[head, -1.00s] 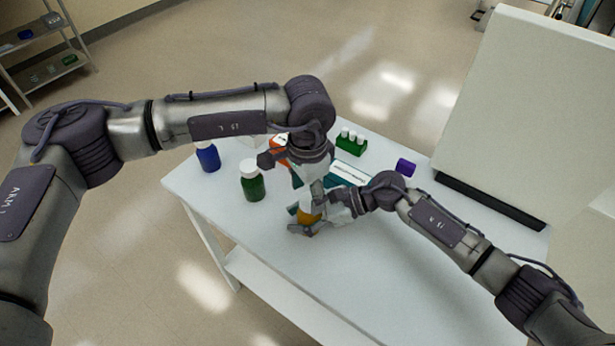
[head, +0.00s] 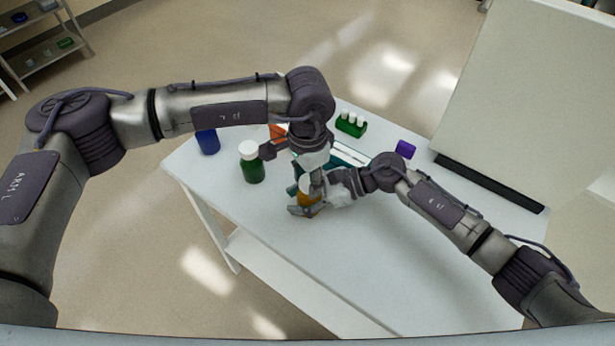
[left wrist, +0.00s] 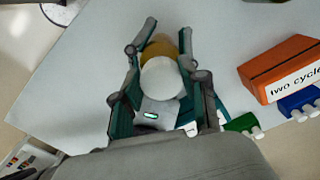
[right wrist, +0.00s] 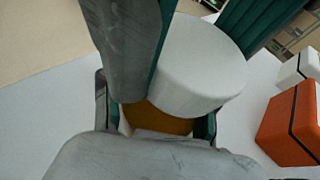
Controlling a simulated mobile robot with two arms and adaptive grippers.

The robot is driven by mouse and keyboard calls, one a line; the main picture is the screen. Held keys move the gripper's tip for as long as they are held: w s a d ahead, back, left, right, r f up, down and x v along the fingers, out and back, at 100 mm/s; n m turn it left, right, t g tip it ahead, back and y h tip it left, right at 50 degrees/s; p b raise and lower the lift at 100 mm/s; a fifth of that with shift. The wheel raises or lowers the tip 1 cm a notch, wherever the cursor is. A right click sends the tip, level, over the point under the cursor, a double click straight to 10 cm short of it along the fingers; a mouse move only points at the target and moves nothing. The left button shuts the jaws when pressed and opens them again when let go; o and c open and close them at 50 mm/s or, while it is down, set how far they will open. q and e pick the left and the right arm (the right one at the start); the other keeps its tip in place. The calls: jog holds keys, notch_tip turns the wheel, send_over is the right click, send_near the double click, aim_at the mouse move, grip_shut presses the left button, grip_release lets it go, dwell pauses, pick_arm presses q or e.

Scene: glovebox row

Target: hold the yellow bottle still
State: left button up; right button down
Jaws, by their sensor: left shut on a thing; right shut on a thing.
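The yellow bottle (head: 307,198) stands on the white table, mostly hidden by my grippers in the head view. Its white cap shows in the left wrist view (left wrist: 162,78), with amber body behind it. In the right wrist view the cap is large and close, above the amber body (right wrist: 160,119). My left gripper (head: 312,184) comes down from above and is shut on the bottle at its cap, one finger on each side. My right gripper (head: 306,208) reaches in from the right, low down, and is shut on the body (right wrist: 158,122).
A green bottle (head: 251,165) and a blue bottle (head: 208,142) stand to the left. Behind are an orange box (left wrist: 282,68), a green rack with white-capped vials (head: 351,125) and a purple item (head: 405,149). The table's front right (head: 390,260) is clear.

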pick_arm(q)
jog(key=n, duration=0.3)
jog(key=shift+w+a, duration=0.1)
jog(key=shift+a, duration=0.05)
jog(key=o, duration=1.3)
jog(key=r, duration=0.4)
jog(key=shift+d+r, duration=0.3)
jog(key=shift+r, duration=0.2)
jog(key=shift+c, duration=0.5)
jog(key=r+m, duration=0.2)
jog(key=m, duration=0.1)
jog(key=shift+w+d+r, duration=0.1)
jog(key=shift+d+r, duration=0.15)
jog(key=shift+r, duration=0.15)
jog(key=shift+a+f, duration=0.1)
jog(key=shift+f, duration=3.75)
